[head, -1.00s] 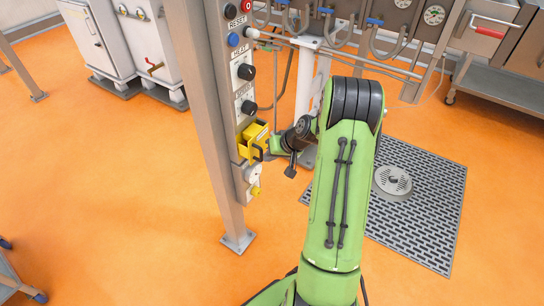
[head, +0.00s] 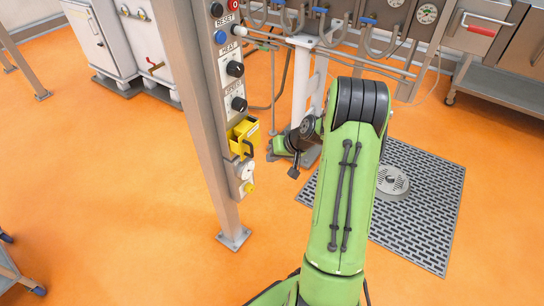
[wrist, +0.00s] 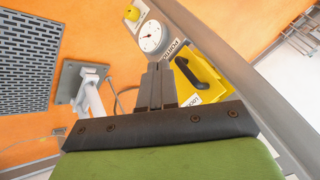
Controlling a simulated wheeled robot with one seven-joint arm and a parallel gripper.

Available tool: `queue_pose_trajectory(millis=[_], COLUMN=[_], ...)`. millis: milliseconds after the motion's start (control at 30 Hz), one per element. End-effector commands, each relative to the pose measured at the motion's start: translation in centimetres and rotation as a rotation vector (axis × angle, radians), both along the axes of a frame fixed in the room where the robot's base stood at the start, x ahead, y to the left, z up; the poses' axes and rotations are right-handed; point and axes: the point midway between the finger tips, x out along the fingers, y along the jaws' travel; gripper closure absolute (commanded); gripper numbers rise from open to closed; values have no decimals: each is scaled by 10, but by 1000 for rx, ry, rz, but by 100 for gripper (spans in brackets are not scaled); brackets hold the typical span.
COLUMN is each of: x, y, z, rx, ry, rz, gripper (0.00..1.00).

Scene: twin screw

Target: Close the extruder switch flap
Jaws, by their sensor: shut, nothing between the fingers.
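The yellow switch flap (head: 243,133) stands out from the control panel on the post, tilted open. Its black handle (head: 249,149) is on the side facing my gripper. In the wrist view the yellow flap (wrist: 234,77) and its black handle (wrist: 197,78) lie right of the fingers. My gripper (wrist: 158,66) is shut and empty, its tips just left of the handle; I cannot tell whether they touch it. In the head view my gripper (head: 270,151) is right of the flap, with a small gap showing. Part of the flap is hidden in the wrist view.
The panel (head: 236,95) carries black knobs above the flap and a round dial (head: 244,170) below it. The steel post (head: 203,120) stands left of it. A floor grate (head: 420,210) lies to the right. Open orange floor surrounds the post.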

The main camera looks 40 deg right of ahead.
Motion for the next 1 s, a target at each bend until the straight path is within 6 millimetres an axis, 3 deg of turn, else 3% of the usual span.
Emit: queue_pose_trajectory(millis=[33, 433, 833, 933, 1000], x=[-5, -48, -55, -56, -65], y=[0, 3, 8, 35, 69], z=[12, 69, 82, 119, 162], rx=[-4, -6, -13, -64, -130], ry=[-3, -3, 0, 22, 49], rz=[-3, -6, 3, 60, 120], gripper=[100, 100, 100, 100, 100])
